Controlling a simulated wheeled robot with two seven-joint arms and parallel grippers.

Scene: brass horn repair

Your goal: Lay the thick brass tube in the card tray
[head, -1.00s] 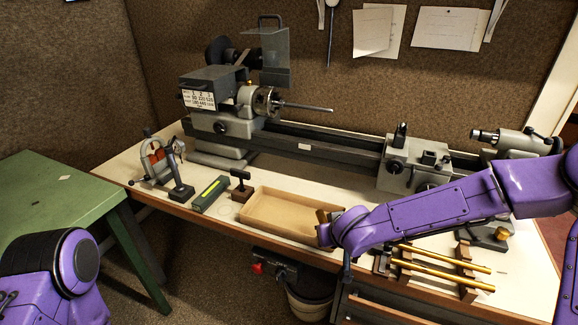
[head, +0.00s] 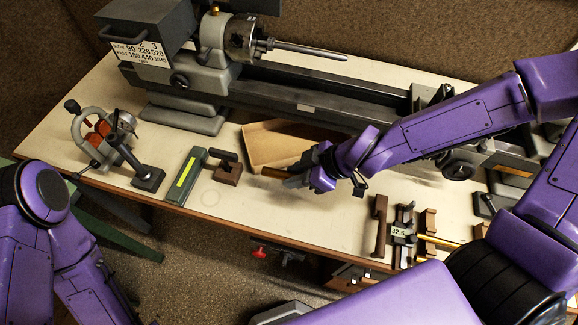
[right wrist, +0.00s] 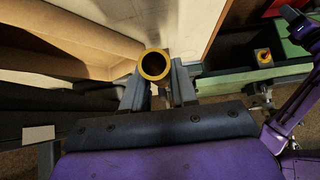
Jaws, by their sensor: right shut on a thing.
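My right gripper (head: 300,180) is shut on the thick brass tube (head: 272,172), which juts out to the left in the head view. The right wrist view shows the tube's round open end (right wrist: 154,64) between the two fingers (right wrist: 157,92). The card tray (head: 257,148) is a shallow tan box on the bench; my right arm hides its right part. The tube is near the tray's front edge; I cannot tell its height. In the right wrist view the tray (right wrist: 112,42) lies left of the tube. My left gripper is out of view.
A lathe (head: 240,38) stands behind the tray. Left of the tray are a brown block with a handle (head: 228,172), a green box with a yellow strip (head: 187,176) and a clamp-like tool (head: 100,135). A rack (head: 380,225) holding brass stock (head: 440,241) stands at right.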

